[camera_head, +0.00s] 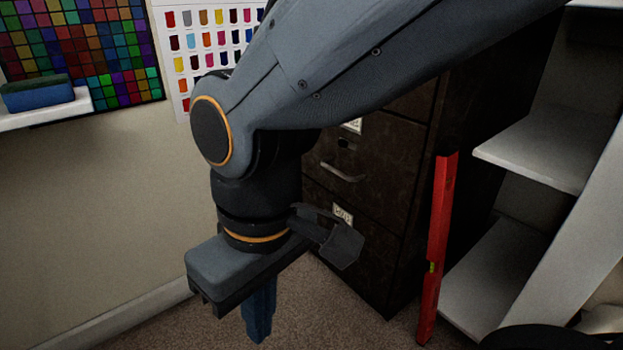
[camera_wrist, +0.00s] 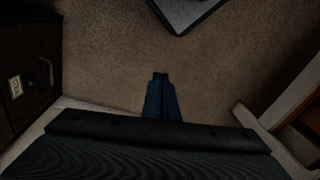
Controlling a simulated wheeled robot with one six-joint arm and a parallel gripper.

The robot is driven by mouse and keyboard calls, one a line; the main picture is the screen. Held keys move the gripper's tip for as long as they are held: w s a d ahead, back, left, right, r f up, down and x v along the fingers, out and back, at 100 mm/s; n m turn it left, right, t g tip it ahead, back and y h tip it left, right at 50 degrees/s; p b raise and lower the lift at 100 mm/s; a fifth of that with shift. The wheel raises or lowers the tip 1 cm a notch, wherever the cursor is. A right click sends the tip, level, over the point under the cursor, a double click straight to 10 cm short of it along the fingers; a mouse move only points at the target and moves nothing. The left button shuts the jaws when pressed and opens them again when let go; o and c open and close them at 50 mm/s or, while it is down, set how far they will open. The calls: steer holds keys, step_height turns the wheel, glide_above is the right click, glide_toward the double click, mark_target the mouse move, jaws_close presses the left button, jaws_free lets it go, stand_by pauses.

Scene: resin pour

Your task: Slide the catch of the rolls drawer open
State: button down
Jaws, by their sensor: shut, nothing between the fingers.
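A dark brown filing cabinet (camera_head: 377,150) with stacked drawers stands behind my arm, right of centre in the head view. One drawer shows a pale label, a small dark fitting (camera_head: 347,144) that may be a catch, and a metal handle (camera_head: 342,173). A lower drawer has a label (camera_head: 343,214); my wrist hides much of its front. I cannot read which is the rolls drawer. In the wrist view a cabinet front with a label (camera_wrist: 15,87) and handle (camera_wrist: 47,72) is at the left edge. My gripper (camera_head: 259,334) points down, shut and empty, in front of the cabinet and apart from it.
A red spirit level (camera_head: 437,240) stands upright at the cabinet's right side. White shelves (camera_head: 550,150) are at the right. A wall shelf (camera_head: 40,115) with a blue-green block is at the left, near colour charts. Carpet (camera_wrist: 230,60) lies open below my gripper.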

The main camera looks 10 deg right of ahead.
step_height(320, 180, up, 8)
steer(key=m+p, duration=0.1)
steer(key=p, duration=0.4)
steer(key=shift+d+f+m+y+p, duration=0.25)
steer(key=shift+d+m+y+p, duration=0.05)
steer(key=shift+m+p, duration=0.1)
